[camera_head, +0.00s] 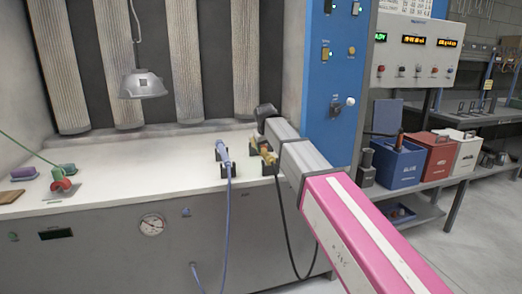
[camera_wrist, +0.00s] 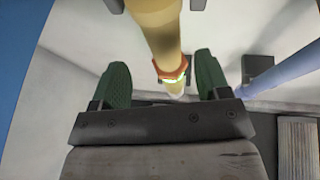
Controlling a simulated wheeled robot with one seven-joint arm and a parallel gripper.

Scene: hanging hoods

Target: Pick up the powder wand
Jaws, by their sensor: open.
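A yellow wand (camera_head: 267,155) with a black cable rests on a dark holder near the front edge of the white bench. A blue wand (camera_head: 223,153) with a blue hose sits on its own stand just left of it. I cannot tell by label which is the powder wand. In the wrist view my gripper (camera_wrist: 162,74) is open, its green finger pads apart. The yellow wand (camera_wrist: 160,32), with an orange band, shows between and beyond the pads, with gaps on both sides. The blue wand (camera_wrist: 285,76) is to the right. My arm partly covers the yellow wand's surroundings in the head view.
The white bench (camera_head: 130,170) is mostly clear in the middle. A lamp-like metal hood (camera_head: 142,84) hangs above it. Small coloured items (camera_head: 60,182) lie at the left. A blue panel (camera_head: 330,80) stands close at the right. Blue, red and white bins (camera_head: 398,163) are farther right.

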